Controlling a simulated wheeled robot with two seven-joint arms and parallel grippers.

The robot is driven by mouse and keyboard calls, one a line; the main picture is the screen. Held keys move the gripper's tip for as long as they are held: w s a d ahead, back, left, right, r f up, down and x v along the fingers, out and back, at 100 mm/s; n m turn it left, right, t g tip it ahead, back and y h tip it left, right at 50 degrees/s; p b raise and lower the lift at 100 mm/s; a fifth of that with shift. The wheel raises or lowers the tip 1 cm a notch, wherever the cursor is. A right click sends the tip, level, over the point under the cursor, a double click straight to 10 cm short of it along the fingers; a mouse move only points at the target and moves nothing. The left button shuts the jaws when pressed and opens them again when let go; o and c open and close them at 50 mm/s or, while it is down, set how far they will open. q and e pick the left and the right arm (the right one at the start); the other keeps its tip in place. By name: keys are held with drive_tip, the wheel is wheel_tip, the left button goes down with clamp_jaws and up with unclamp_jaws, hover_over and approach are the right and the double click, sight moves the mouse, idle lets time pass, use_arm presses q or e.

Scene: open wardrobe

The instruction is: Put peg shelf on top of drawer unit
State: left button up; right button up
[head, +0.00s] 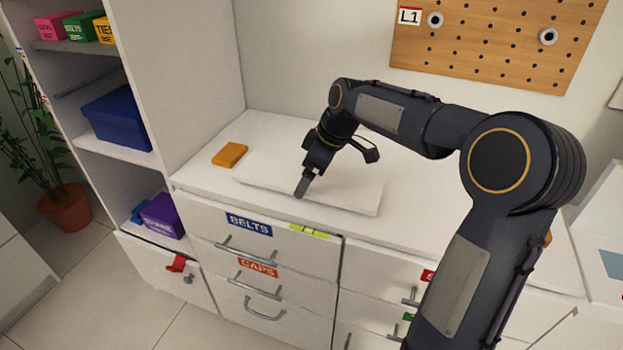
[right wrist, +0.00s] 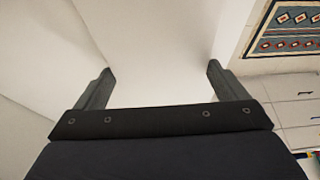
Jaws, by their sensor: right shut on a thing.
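The peg shelf (head: 345,195) is a flat white board. In the head view it lies level on, or just above, the left part of the white top of the drawer unit (head: 425,225). My right gripper (head: 337,172) is over the board with its fingers set wide apart, shut on it. In the right wrist view the same gripper (right wrist: 152,88) shows a plain white surface between and beyond its fingers, probably the board. The exact contact at the fingertips is unclear. My left gripper is not in view.
An orange block (head: 230,154) sits left of the board near the tall open shelving (head: 185,90). A wooden pegboard (head: 480,55) with two round pegs and an L1 label hangs on the wall behind. My right arm covers much of the right side of the drawer unit.

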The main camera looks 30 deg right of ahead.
drive_tip(key=shift+f, duration=0.6)
drive_tip(key=shift+f, duration=0.15)
drive_tip(key=o, duration=0.8)
drive_tip(key=shift+r, duration=0.25)
drive_tip(key=p+v, duration=0.3)
drive_tip(key=v, duration=0.8)
drive_tip(key=s+a+f+m, duration=0.3)
drive_tip(key=s+a, duration=0.1)
drive_tip(key=s, duration=0.4)
drive_tip(key=s+a+f+m+t, duration=0.1)
drive_tip(key=s+a+f+m, duration=0.2)
drive_tip(key=s, duration=0.5)
drive_tip(key=s+a+f+m+t+y, duration=0.1)
drive_tip(key=s+a+f+m, duration=0.2)
drive_tip(key=s, duration=0.5)
drive_tip(key=shift+s+a+f+m, duration=0.2)
drive_tip(key=shift+a+f+m, duration=0.2)
drive_tip(key=shift+a+f, duration=0.4)
